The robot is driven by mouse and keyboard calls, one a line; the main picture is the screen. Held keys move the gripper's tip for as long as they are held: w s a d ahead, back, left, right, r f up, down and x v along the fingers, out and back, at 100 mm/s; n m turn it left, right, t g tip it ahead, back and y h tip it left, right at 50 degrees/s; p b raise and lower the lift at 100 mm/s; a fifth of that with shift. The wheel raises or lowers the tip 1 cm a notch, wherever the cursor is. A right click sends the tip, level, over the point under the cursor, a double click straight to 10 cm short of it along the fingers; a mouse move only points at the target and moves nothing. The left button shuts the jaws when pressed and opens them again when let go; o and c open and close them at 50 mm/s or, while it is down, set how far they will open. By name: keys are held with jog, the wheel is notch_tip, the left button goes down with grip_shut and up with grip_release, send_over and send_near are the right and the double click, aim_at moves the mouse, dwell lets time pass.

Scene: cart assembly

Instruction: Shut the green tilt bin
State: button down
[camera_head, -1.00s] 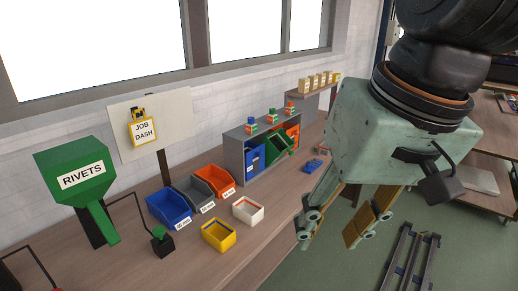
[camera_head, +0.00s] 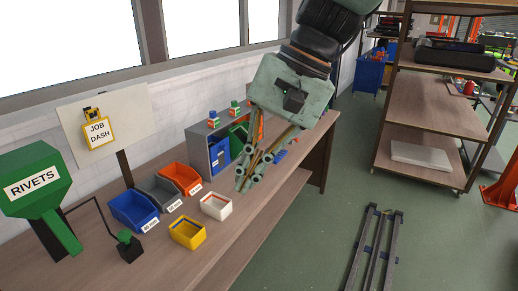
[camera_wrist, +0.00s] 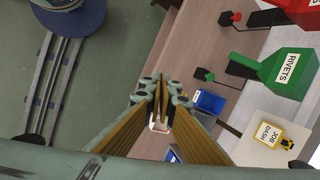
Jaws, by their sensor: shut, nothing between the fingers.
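The green tilt bin (camera_head: 238,134) sits in the grey cabinet (camera_head: 198,155) on the bench, between a blue bin (camera_head: 219,153) and an orange one mostly behind my gripper. Its front leans outward, and its right part is hidden by my gripper. My gripper (camera_head: 247,182) is above the bench in front of the cabinet, pointing down, shut and empty. In the wrist view, the fingers of my gripper (camera_wrist: 160,98) meet over the bench, and the green bin is not visible there.
Blue (camera_head: 134,211), grey and orange (camera_head: 181,178) open bins stand on the bench, with a yellow bin (camera_head: 187,233) and a white bin (camera_head: 216,206) in front. A rivets dispenser (camera_head: 33,182) is at left. Floor at right is partly clear.

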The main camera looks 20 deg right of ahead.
jog(key=w+d+f+m+t+y+b, duration=0.1)
jog(key=w+d+f+m+t+y, duration=0.3)
jog(key=w, duration=1.2)
jog(key=w+d+f+m+g+y, duration=0.15)
jog(key=w+d+f+m, duration=0.5)
jog(key=w, duration=0.95)
jog(key=w+d+f+m+t, duration=0.3)
jog(key=w+d+f, duration=0.2)
jog(key=d, duration=0.3)
jog(key=w+d+f+m+t, duration=0.2)
jog(key=w+d+f+m, duration=0.2)
jog(key=w+d+f, duration=0.2)
jog(key=w+d+f+m+t+b, duration=0.1)
jog(key=w+d+f+m+t, duration=0.2)
jog(key=d, duration=0.9)
jog(key=w+f+m, duration=0.1)
jog(key=w+f, duration=0.2)
jog(key=f, duration=0.2)
jog(key=shift+d+f+t, duration=0.2)
jog(key=shift+f+t, duration=0.1)
jog(key=shift+t, duration=0.05)
jog(key=shift+w+a, duration=0.1)
